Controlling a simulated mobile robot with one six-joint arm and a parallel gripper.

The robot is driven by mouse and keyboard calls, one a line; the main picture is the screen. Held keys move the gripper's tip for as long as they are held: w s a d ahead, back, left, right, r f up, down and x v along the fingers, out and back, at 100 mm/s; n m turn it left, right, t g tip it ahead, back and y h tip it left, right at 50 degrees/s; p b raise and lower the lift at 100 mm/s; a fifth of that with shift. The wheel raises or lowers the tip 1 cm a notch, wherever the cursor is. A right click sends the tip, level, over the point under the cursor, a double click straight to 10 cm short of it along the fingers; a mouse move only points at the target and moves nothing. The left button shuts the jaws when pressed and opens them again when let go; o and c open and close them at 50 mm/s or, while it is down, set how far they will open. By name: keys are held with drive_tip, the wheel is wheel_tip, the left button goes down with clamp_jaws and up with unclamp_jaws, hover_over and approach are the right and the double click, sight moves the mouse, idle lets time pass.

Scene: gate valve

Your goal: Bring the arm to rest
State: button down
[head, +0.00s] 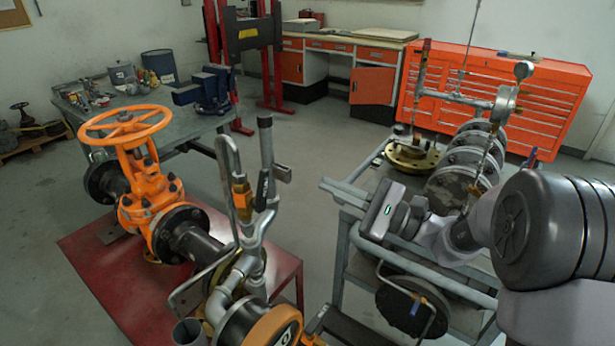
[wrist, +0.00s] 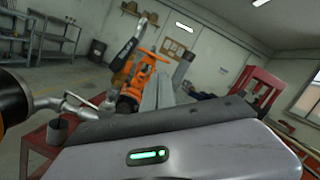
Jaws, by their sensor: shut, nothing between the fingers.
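My gripper (head: 327,186) is in the right half of the head view, its grey fingers pointing left over the edge of the grey cart. In the wrist view its fingers (wrist: 158,88) are together and hold nothing. A green light glows on its housing. My arm reaches in from the right and is bent. The orange gate valve (head: 146,190) with its handwheel (head: 125,122) stands at the left, well apart from my gripper. It also shows beyond the fingers in the wrist view (wrist: 135,80).
The valve sits on a red stand (head: 95,250) with grey pipework (head: 250,225) at its near end. The grey cart (head: 345,262) under my arm carries flanged parts (head: 465,165). An orange tool cabinet (head: 545,100) and a workbench (head: 190,120) stand behind. Open floor (head: 315,145) lies between stand and cart.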

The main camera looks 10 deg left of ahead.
drive_tip(key=shift+v, duration=0.8)
